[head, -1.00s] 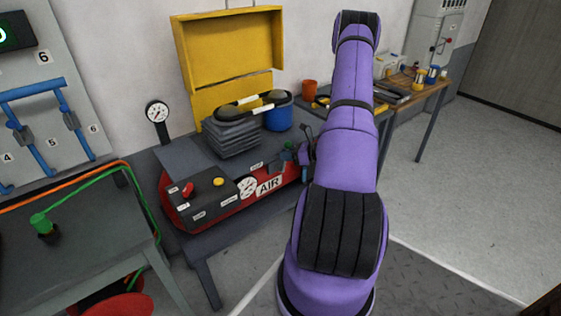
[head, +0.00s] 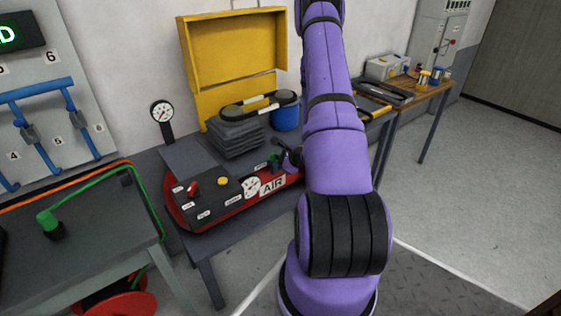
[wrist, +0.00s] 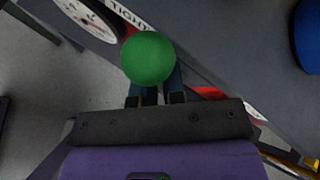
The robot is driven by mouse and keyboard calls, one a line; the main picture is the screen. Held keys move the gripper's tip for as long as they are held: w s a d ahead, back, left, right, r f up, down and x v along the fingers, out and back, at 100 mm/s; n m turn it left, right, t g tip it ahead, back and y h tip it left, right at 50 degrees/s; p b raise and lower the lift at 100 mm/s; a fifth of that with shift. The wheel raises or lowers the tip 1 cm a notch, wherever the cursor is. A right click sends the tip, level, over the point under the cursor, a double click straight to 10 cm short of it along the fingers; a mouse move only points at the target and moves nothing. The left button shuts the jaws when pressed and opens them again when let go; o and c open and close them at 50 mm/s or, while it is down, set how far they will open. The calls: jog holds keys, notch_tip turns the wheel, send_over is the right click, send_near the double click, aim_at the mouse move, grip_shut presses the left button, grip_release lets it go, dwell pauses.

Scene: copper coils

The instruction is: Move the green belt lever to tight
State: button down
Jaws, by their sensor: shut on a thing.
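The green belt lever (wrist: 148,58) shows its round green ball knob in the wrist view, just in front of my fingers. My gripper (wrist: 157,97) is shut on the lever below the knob; the grip itself is partly hidden by the knob. A white label reading TIGHT (wrist: 130,15) lies close beside the knob, at its upper left. In the head view, my gripper (head: 287,158) is small and dark at the right part of the red AIR compressor (head: 235,222). The lever (head: 274,160) shows there as a small green spot beside the fingers.
A black control box (head: 208,203) with a red lever and yellow button sits on the compressor's left. Behind stand stacked grey pads (head: 235,138), a blue bucket (head: 286,117) and a yellow open case (head: 235,50). The floor at right is clear.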

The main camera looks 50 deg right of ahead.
jog(key=shift+a+f, duration=0.1)
jog(key=shift+a, duration=0.05)
dwell(0.4)
jog(key=c, duration=1.2)
grip_release()
jog(key=v, duration=1)
jog(key=shift+s+a+r, duration=0.1)
jog(key=shift+s+r, duration=0.15)
jog(key=shift+r, duration=0.05)
jog(key=shift+w, duration=0.1)
